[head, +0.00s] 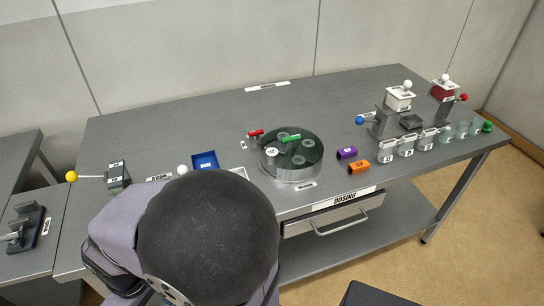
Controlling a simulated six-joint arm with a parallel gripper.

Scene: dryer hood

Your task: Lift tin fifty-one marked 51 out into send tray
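A round metal drum with a dark top (318,164) stands near the middle of the table. Several pale round items sit on its top, and a whitish tin (272,152) stands at its left side. The number on the tin is too small to read. A small blue tray (205,160) lies left of the drum. A pale tray (240,172) beside it is partly hidden by my arm. I cannot tell which one is the send tray. My gripper is not in view; only my arm's large dark joint shows at the lower middle.
A red handle (256,132) and a green handle (290,138) sit on the drum. Purple (347,153) and orange (359,168) blocks lie to its right. Labelled cups (406,146) and two dispensers (398,99) stand further right.

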